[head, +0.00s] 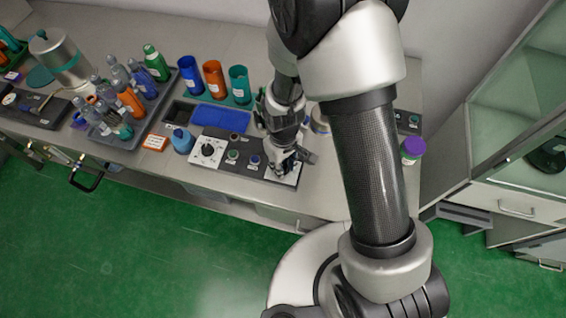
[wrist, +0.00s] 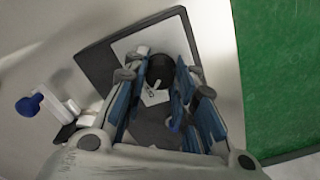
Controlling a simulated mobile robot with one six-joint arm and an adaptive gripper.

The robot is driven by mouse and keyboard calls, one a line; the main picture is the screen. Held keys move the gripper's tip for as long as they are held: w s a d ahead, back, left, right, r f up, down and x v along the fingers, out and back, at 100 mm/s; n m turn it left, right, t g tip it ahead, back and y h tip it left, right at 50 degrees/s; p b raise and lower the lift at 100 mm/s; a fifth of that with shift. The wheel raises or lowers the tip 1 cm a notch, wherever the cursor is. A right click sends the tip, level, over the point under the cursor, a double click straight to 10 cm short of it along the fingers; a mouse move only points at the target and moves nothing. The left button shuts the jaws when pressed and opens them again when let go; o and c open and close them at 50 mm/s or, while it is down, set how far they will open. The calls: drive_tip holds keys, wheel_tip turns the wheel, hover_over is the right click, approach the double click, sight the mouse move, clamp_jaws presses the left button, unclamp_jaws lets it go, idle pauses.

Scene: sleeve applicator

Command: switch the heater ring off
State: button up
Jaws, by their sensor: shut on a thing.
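A dark control panel (head: 243,168) lies along the front of the bench. It has a dial knob (head: 207,150) on a white plate at its left end, then a green button (head: 232,155) and a blue button (head: 254,160). My gripper (head: 284,165) points down over the panel's right end, where a second white plate (head: 291,177) shows. In the wrist view, my gripper (wrist: 163,82) has its blue-padded fingers around a black round knob (wrist: 160,67) on that white plate (wrist: 127,45); it is shut on the knob. The heater ring itself is not clearly identifiable.
A rack of bottles (head: 120,134) is farther left. A purple-capped jar (head: 412,149) stands right of my arm.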

sight(283, 166)
drive_tip(key=shift+n, duration=0.4)
drive_tip(key=o, duration=1.1)
drive_tip(key=shift+r, duration=0.1)
wheel_tip(283, 166, up, 12)
drive_tip(key=shift+f, duration=0.1)
idle(0.4)
